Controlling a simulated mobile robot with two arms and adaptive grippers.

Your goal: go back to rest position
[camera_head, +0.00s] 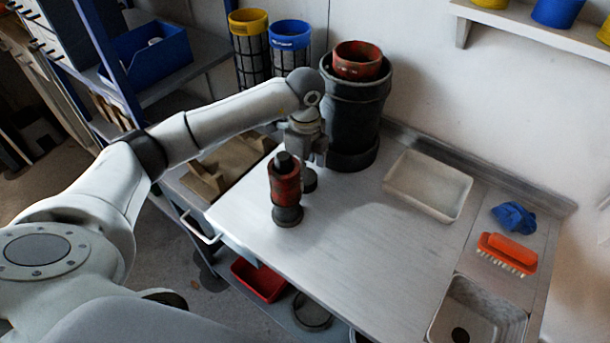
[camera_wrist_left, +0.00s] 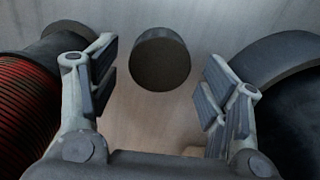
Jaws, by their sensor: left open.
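My left gripper (camera_head: 308,156) is open and empty, pointing down above the worktable (camera_head: 370,245). In the left wrist view its two fingers (camera_wrist_left: 158,85) are spread apart, with a small dark round piece (camera_wrist_left: 160,58) beyond and between them. In the head view this dark piece (camera_head: 309,180) stands on the table below the gripper. A red and black cylinder (camera_head: 286,190) stands upright just left of it. A large black vessel (camera_head: 352,115) with a red insert (camera_head: 357,60) in its top stands behind and to the right of the gripper. My right gripper is not in view.
A pale tray (camera_head: 428,185), a blue cloth (camera_head: 513,217), an orange brush (camera_head: 507,253) and a sink (camera_head: 478,312) are at the right. Yellow and blue-rimmed filter baskets (camera_head: 289,42) stand behind. The table's middle is clear.

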